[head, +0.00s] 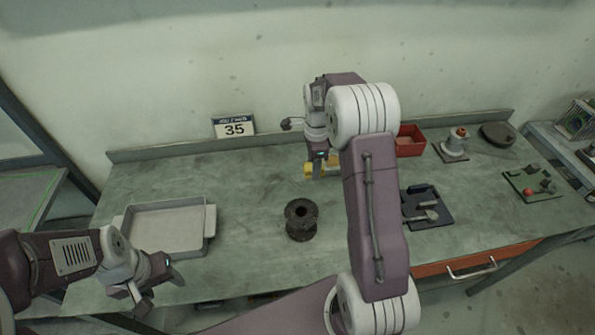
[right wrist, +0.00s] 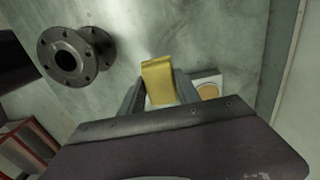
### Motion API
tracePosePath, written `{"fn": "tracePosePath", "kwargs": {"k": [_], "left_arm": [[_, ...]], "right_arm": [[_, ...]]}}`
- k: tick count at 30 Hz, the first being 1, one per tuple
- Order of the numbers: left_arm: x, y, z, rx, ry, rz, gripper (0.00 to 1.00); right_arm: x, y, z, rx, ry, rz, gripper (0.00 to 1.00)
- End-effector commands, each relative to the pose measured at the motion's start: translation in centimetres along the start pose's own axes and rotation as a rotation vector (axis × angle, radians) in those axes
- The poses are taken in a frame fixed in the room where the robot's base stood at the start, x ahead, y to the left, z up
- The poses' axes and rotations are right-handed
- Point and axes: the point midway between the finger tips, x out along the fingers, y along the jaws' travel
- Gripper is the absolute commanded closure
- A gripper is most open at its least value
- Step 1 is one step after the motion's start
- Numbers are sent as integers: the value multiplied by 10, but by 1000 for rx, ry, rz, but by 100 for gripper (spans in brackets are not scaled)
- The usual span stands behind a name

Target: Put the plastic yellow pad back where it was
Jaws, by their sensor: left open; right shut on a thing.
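My right gripper (head: 316,168) is shut on the yellow pad (head: 308,171), above the back middle of the bench. In the right wrist view the yellow pad (right wrist: 159,82) stands up between the two fingers (right wrist: 158,98). In the head view my right arm hides part of the pad and of the gripper. A dark flanged spool (head: 301,221) stands upright on the bench, in front of the right gripper and apart from it. The flanged spool (right wrist: 72,55) also shows at upper left in the right wrist view. My left gripper (head: 140,296) is open and empty near the bench's front left.
A grey tray (head: 208,243) lies at the left of the bench. A white square piece with a tan disc (right wrist: 209,88) shows beside the right gripper. A sign (head: 233,128) stands behind.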

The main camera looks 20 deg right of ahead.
Motion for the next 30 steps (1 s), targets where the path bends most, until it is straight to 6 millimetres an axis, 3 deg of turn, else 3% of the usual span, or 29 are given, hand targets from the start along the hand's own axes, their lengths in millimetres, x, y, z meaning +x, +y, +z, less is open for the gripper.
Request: {"fn": "tracePosePath", "kwargs": {"k": [6, 12, 20, 27, 30], "left_arm": [[-14, 0, -2, 0, 0, 0, 45], [-20, 0, -2, 0, 0, 0, 45], [-20, 0, -2, 0, 0, 0, 45], [-30, 1, -3, 0, 0, 0, 45], [-29, 0, -3, 0, 0, 0, 45]], "right_arm": [[26, -41, 22, -1, 0, 2, 99], [44, -66, 36, 0, 0, 1, 99], [51, -72, 39, 1, 0, 1, 99], [86, -71, 38, 0, 0, 3, 99], [89, -72, 38, 0, 0, 0, 99]]}}
